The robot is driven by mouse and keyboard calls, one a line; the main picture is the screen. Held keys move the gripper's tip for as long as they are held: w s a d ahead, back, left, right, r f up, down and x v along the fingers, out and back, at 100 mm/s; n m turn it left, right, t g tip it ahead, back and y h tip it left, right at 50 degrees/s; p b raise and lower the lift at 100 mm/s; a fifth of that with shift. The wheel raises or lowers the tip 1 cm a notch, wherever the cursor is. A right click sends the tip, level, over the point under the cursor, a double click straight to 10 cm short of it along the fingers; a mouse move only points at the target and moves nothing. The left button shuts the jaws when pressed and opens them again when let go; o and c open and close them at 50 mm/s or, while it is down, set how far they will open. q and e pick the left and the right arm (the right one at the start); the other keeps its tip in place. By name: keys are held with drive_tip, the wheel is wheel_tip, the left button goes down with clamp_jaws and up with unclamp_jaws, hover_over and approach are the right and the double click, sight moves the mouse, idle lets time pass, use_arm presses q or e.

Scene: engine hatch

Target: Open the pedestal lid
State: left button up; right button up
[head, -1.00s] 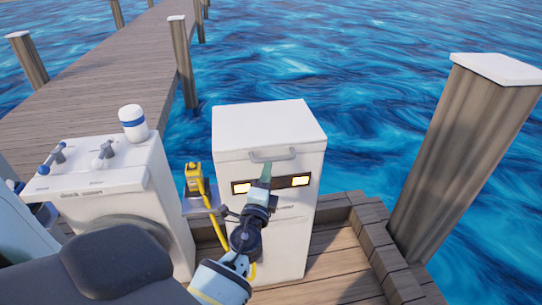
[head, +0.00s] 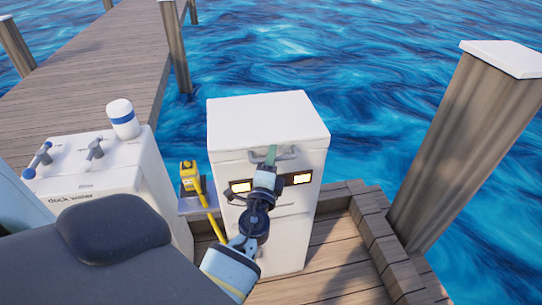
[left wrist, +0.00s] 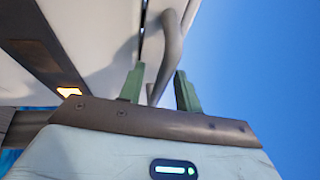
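The white pedestal (head: 275,235) stands on the dock in the middle of the head view, with its lid (head: 265,115) down. A grey bar handle (head: 290,156) is on the lid's front edge. My left gripper (head: 271,153) is at the handle, in front of the pedestal. In the left wrist view its two green fingers (left wrist: 160,88) are apart, and the handle (left wrist: 168,55) passes between and beyond their tips. I cannot tell whether a finger touches it. My right gripper is not in view.
A white dock water unit (head: 120,175) with levers stands to the left. A yellow device (head: 190,177) with a yellow hose sits between the two. A thick wooden post (head: 450,160) stands at the right, with water behind.

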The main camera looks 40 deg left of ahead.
use_arm(q)
drive_tip(key=shift+c, duration=0.3)
clamp_jaws()
drive_tip(key=shift+r, duration=0.2)
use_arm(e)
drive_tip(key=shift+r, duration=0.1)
